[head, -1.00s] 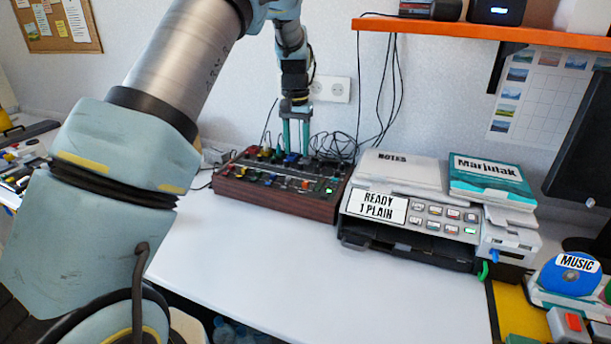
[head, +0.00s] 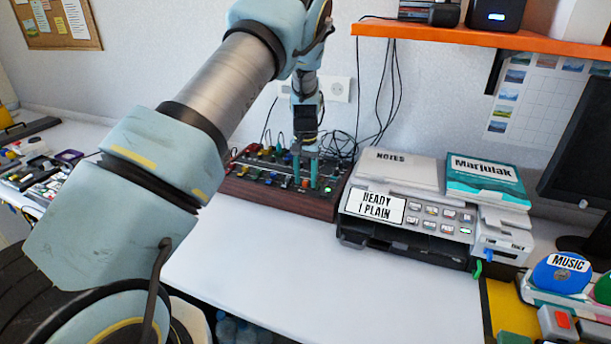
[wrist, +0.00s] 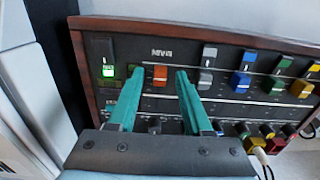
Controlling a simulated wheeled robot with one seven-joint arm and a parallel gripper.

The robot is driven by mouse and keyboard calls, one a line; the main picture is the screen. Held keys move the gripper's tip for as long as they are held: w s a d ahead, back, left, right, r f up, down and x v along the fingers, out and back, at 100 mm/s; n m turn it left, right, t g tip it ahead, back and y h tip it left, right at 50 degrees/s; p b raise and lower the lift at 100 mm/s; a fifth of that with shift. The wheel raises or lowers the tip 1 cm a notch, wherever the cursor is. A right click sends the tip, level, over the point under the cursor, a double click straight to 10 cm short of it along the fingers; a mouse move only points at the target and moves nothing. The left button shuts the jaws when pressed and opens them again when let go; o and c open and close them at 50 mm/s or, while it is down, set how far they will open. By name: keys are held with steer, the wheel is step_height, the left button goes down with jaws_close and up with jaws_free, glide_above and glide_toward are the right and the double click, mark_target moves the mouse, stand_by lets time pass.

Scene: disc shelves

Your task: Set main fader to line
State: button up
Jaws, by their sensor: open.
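The brown-sided mixer (head: 285,200) stands on the white desk and also shows in the wrist view (wrist: 130,30). An orange fader cap (wrist: 160,75) sits under a small label that I cannot read clearly, probably the main fader. A thin pale line (wrist: 235,101) runs across the panel, a little nearer my gripper than the cap. My gripper (wrist: 160,77) is open, with one green finger on each side of the orange cap. I cannot tell whether either finger touches it. In the head view my gripper (head: 305,172) is low over the mixer's right part.
A grey fader (wrist: 207,76) and a blue fader (wrist: 243,74) stand to the right in the wrist view; a lit green button (wrist: 107,71) is to the left. A printer-like machine (head: 410,215) stands right of the mixer. Cables lie behind; the desk in front is clear.

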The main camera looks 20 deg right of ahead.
steer(key=shift+c, duration=0.2)
jaws_close()
stand_by(1.3)
